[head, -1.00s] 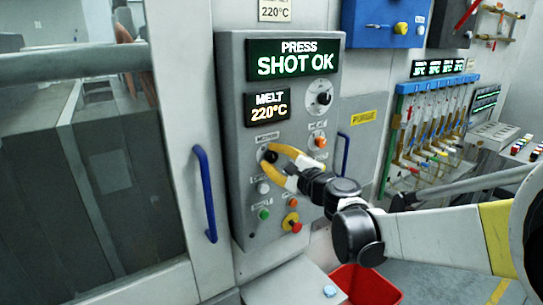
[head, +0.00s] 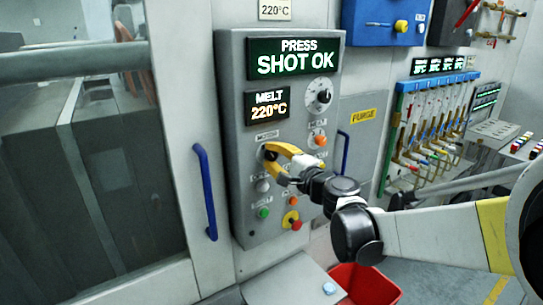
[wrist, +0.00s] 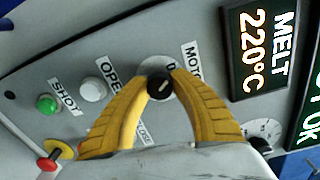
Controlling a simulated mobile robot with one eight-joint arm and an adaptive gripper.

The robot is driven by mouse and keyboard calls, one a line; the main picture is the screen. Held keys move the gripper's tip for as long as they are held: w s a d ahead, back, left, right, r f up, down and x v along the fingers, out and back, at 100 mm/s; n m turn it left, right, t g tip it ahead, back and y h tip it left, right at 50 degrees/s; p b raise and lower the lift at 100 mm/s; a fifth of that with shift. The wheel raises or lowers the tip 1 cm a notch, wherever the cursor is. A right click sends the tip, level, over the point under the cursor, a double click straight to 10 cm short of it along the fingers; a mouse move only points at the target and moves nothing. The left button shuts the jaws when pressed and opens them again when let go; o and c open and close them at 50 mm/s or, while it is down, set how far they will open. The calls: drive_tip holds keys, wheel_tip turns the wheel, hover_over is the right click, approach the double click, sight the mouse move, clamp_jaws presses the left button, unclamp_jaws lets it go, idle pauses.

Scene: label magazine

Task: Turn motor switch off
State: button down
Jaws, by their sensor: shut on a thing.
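The motor switch (wrist: 160,86) is a black round knob with a pale pointer mark, on a light round plate under the motor label (wrist: 192,58). It sits on the left of the grey press panel (head: 236,130), below the melt display. My gripper (head: 268,154) has yellow fingers that reach the knob from the right in the head view. In the wrist view my gripper (wrist: 160,84) has one fingertip on each side of the knob, shut on it. In the head view the fingers hide most of the knob.
A white button (wrist: 93,90), a green button (wrist: 47,103) and a red-and-yellow emergency stop (head: 291,220) lie below the switch. An orange knob (head: 317,141) and a dial (head: 319,96) are to its right. A blue door handle (head: 205,192) stands left. A red bin (head: 366,285) is below.

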drive_tip(key=c, duration=1.1)
unclamp_jaws()
drive_tip(key=shift+o, duration=0.2)
drive_tip(key=shift+s, duration=0.1)
drive_tip(key=v, duration=1.2)
drive_tip(key=shift+f, duration=0.15)
